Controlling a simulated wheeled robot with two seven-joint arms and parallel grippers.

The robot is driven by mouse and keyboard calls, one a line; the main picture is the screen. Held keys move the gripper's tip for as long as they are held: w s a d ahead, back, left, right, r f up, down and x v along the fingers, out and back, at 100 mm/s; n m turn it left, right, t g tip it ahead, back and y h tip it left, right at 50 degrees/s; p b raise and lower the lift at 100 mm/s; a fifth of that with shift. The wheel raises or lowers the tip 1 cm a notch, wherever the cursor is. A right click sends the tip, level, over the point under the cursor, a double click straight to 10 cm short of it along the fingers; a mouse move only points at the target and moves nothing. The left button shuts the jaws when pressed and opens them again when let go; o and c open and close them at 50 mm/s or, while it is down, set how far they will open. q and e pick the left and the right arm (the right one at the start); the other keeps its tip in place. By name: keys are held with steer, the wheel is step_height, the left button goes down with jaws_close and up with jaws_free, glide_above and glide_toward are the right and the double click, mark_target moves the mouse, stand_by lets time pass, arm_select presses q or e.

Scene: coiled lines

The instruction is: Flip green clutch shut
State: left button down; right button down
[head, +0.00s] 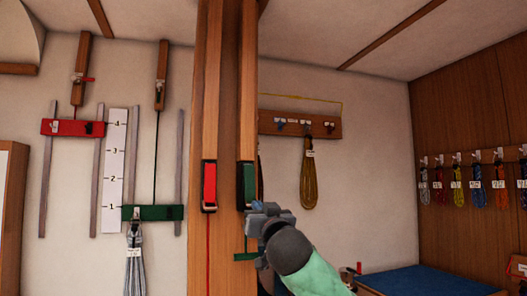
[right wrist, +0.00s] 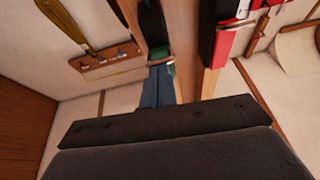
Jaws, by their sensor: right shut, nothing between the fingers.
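The green clutch (head: 248,180) is mounted on the wooden post, right of the red clutch (head: 209,186). In the right wrist view, the green clutch (right wrist: 152,24) is at the top centre, partly cut off by the frame edge. My right gripper (head: 259,210) is shut and empty, just below the green clutch and overlapping its lower end in the head view. In the right wrist view, its fingers (right wrist: 158,88) reach up to the clutch's metal end. I cannot tell whether they touch. My left gripper is not in view.
The wooden post (head: 226,110) stands in front of the wall. A red bar (head: 72,128) and a green bar (head: 152,213) sit by a numbered scale (head: 115,170) at left. A hook rack (head: 300,124) holds a yellow coil. Several coiled lines hang at right above a blue-topped surface (head: 430,280).

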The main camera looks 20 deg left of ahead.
steer(key=shift+w+a+f+t+y+b, duration=0.15)
steer(key=shift+w+a+f+b, duration=0.25)
steer(key=shift+w, duration=0.1)
steer(key=shift+w+a+f+t+y+b, duration=0.15)
steer(key=shift+w+a+f+b, duration=0.15)
steer(key=shift+w, duration=0.2)
